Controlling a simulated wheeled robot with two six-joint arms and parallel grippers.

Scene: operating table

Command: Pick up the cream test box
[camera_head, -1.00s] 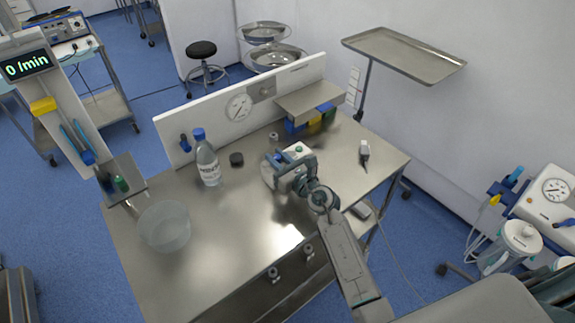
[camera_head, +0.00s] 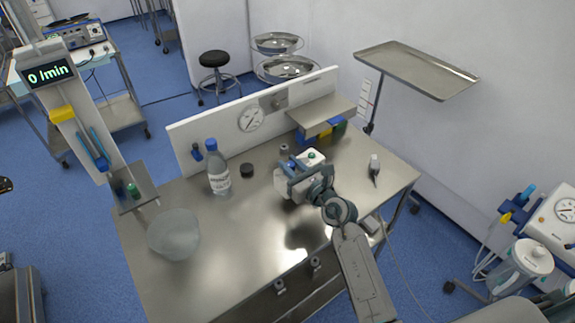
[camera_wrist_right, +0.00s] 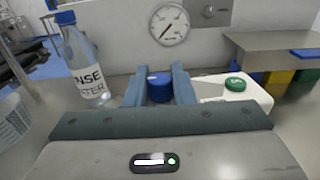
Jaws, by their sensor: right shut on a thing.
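The cream test box (camera_head: 312,156), with a green button on top, is at the right gripper in the head view, partly hidden by it. In the right wrist view the box (camera_wrist_right: 250,92) shows beside the right finger with its green cap. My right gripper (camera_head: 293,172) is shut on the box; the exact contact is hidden. In the wrist view a blue round cap (camera_wrist_right: 159,87) appears between the two fingers. I cannot tell whether it is part of the box or stands beyond. My left gripper is not in view.
A water bottle (camera_head: 219,172) and a clear bowl (camera_head: 174,238) stand left on the steel table (camera_head: 235,255). A dark round cap (camera_head: 246,170) lies near the bottle. A raised shelf (camera_head: 320,115) with coloured boxes is behind. A small bottle (camera_head: 374,167) is at right.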

